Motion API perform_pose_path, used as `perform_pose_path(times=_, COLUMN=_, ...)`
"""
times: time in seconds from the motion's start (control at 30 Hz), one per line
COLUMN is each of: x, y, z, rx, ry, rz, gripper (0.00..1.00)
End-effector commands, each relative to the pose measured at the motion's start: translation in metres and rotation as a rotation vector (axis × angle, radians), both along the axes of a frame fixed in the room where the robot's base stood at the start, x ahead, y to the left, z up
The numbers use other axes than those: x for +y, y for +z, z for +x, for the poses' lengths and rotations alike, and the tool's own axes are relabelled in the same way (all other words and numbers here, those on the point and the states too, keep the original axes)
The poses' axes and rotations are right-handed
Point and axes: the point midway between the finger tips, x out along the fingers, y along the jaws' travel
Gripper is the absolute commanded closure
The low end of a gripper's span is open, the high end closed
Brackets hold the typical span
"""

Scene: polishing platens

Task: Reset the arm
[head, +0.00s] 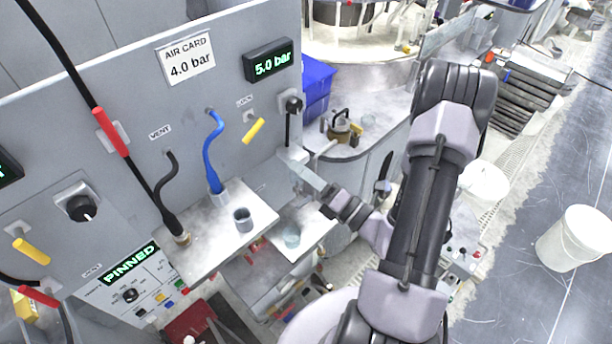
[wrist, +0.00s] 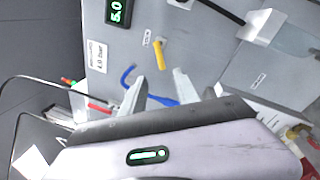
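My arm reaches from the lower right towards the grey panel in the head view. Whether a finger touches the panel or lever cannot be told.
The grey panel (head: 130,90) carries a blue hose (head: 212,150), a black hose with a red sleeve (head: 112,132) and a yellow handle (head: 253,131). A white bucket (head: 575,238) stands on the floor at right.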

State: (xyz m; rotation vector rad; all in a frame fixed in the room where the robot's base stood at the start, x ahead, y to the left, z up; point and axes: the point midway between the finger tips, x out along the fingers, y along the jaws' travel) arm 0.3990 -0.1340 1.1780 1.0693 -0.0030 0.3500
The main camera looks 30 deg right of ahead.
Motion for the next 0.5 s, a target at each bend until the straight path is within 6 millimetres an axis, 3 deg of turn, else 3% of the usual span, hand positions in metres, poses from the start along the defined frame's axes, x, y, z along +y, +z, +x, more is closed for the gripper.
perform_pose_path(times=0.13, x=-0.0027, y=-0.0017, z=-0.0107, rx=-0.001, ry=0.001, rz=0.001, gripper=0.63)
perform_pose_path(times=0.5, x=-0.0026, y=-0.0017, z=-0.0112, rx=0.0, ry=0.001, rz=0.0, gripper=0.63)
